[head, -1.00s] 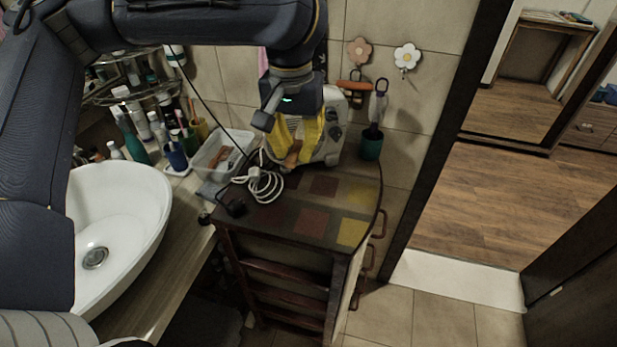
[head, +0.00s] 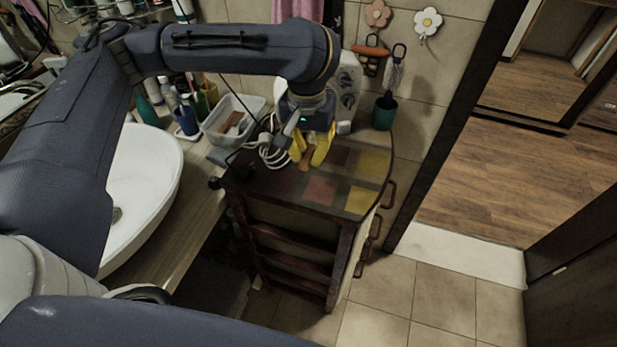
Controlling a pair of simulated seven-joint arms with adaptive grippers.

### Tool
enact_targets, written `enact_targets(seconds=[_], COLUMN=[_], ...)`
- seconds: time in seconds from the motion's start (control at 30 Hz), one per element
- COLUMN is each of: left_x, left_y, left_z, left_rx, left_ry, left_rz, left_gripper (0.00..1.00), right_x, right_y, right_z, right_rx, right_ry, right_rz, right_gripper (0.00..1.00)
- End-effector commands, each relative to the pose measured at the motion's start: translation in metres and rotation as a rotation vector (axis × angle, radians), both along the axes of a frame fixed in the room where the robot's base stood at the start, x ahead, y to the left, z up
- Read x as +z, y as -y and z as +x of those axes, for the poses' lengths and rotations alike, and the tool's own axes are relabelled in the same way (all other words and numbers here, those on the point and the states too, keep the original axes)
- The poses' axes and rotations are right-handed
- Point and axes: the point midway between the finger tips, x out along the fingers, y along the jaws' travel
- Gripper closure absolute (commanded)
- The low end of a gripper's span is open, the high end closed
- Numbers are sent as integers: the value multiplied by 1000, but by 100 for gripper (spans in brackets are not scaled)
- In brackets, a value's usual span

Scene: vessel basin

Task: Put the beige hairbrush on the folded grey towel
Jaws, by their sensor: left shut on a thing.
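My left gripper (head: 313,150), with yellow fingers, is over the back part of a small wooden cabinet top, in front of a white appliance. It is shut on a tan-brown piece, which looks like the handle of the beige hairbrush (head: 307,159). The fingers hide much of it, and I cannot tell whether it touches the cabinet top. A small flat grey thing (head: 218,157) lies at the counter edge left of the cabinet; it may be the folded grey towel, but it is too small to be sure. My right gripper is not in view.
The cabinet top (head: 318,190) has coloured squares and is clear at its front. White cable coils (head: 268,152) lie left of the gripper. A clear box (head: 218,127) with a brown item, a white basin (head: 150,175) and a green cup (head: 385,112) stand nearby.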

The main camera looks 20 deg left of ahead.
Motion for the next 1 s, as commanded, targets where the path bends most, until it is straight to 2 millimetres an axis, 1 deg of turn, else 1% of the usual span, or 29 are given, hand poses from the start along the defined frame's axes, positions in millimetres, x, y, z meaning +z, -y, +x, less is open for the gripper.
enact_targets(seconds=[0.03, 0.1, 0.3, 0.43, 0.63, 0.8, 1.0], left_x=[-10, -20, -43, -51, -57, -73, -87], left_y=[0, 0, 0, 0, 0, 0, 0], left_z=[-2, -1, -1, 0, 0, -1, 0], left_rx=[0, -1, -1, -1, 0, 0, 0], left_ry=[-6, -4, -2, -1, 0, -3, -1], left_rz=[-1, -1, -1, -1, -1, -1, -1], left_gripper=[100, 100, 100, 100, 100, 100, 100], right_x=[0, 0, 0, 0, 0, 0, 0], right_y=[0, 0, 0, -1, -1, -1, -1], right_z=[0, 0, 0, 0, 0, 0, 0], right_rx=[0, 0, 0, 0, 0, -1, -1], right_ry=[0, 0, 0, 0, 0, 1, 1], right_rz=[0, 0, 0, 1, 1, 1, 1], right_gripper=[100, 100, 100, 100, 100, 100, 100])
